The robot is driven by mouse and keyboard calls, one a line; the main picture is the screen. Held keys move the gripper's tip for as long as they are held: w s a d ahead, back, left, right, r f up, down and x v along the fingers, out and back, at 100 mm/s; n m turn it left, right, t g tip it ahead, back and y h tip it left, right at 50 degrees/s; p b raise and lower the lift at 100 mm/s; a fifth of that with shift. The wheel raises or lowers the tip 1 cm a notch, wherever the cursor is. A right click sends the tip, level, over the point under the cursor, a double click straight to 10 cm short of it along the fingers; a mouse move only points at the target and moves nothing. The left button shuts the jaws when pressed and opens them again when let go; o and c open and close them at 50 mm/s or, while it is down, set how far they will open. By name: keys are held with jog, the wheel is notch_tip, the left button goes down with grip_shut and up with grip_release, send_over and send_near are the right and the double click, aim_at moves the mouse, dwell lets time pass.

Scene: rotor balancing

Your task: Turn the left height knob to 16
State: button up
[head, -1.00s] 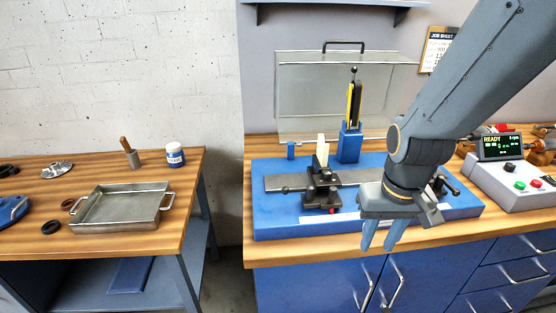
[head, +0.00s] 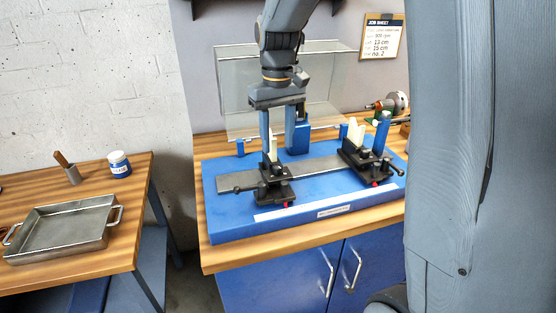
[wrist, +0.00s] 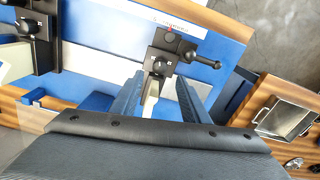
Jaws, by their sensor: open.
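The left support (head: 275,192) is a black block with a pale upright post (head: 272,145), standing on the blue base's grey rail. A side handle (head: 240,189) sticks out to its left. The wrist view shows the support's round black knob (wrist: 158,68) and the side handle (wrist: 204,62). I cannot tell which is the height knob, and no scale number is readable. My gripper (head: 278,148) points down over the left support, open, its blue fingers on either side of the pale post. In the wrist view the gripper (wrist: 162,88) holds nothing; contact with the post cannot be told.
The right support (head: 365,160) stands farther along the rail (head: 315,168) on the blue base (head: 225,215). A clear guard (head: 235,90) stands behind. A job sheet (head: 382,37) hangs on the wall. A metal tray (head: 60,232) is on the left bench. My arm hides the right side.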

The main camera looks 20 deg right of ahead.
aim_at(278, 166)
notch_tip(278, 166, down, 7)
jog(key=shift+r+p, duration=0.1)
jog(key=shift+p, duration=0.65)
jog(key=shift+c, duration=0.5)
jog(key=c, duration=1)
jog(key=shift+o, duration=0.2)
jog(key=shift+n+p, duration=0.55)
jog(key=shift+n, duration=0.95)
jog(key=o, duration=1.1)
jog(key=shift+c, duration=0.2)
